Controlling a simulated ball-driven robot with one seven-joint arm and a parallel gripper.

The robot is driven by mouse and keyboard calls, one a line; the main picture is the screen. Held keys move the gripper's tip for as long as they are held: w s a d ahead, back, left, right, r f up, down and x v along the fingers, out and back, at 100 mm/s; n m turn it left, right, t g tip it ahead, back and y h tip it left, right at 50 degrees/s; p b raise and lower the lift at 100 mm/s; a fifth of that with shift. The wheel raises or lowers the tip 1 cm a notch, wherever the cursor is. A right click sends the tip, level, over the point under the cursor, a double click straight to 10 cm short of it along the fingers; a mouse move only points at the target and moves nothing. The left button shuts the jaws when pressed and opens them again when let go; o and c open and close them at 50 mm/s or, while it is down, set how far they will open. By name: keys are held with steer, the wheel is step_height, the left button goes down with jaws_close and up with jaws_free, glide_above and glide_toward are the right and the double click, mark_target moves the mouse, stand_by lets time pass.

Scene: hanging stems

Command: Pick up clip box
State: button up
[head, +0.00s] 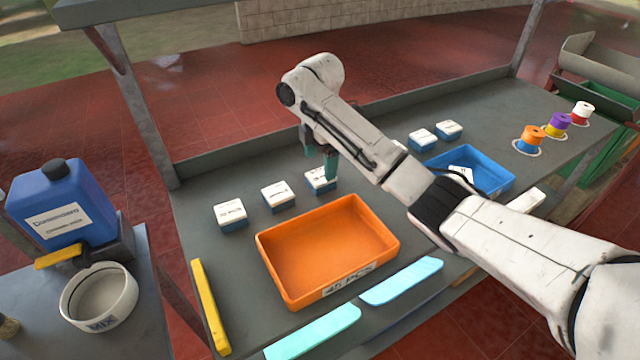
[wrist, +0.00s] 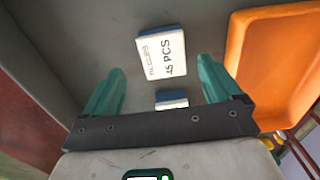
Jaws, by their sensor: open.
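Several small white-topped boxes with blue lower sides stand on the grey bench. In the head view, three are in a row behind the orange tray: a left one (head: 229,213), a middle one (head: 277,195) and a right one (head: 318,181). Their labels are too small there to tell which is the clip box. My gripper (head: 318,156) is open and empty, fingers down, above the right one. In the wrist view, a box marked "45 PCS" (wrist: 162,52) lies ahead between the teal fingers, apart from them. Another box (wrist: 171,97) shows nearer the palm, partly hidden.
The orange tray (head: 325,250) is empty, in front of the boxes. A blue tray (head: 490,178) and two more boxes (head: 422,139) (head: 449,130) are right of my arm. Spools (head: 530,138) stand at the far right. A raised edge runs along the bench's back.

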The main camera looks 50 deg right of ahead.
mark_target(321, 175)
steer(key=shift+s+a+f+p, duration=0.1)
steer(key=shift+f+p, duration=0.2)
steer(key=shift+f, duration=1.15)
steer(key=shift+s+f+p, duration=0.1)
steer(key=shift+f+p, duration=0.15)
steer(key=shift+f, duration=1.2)
steer(key=c, duration=1.1)
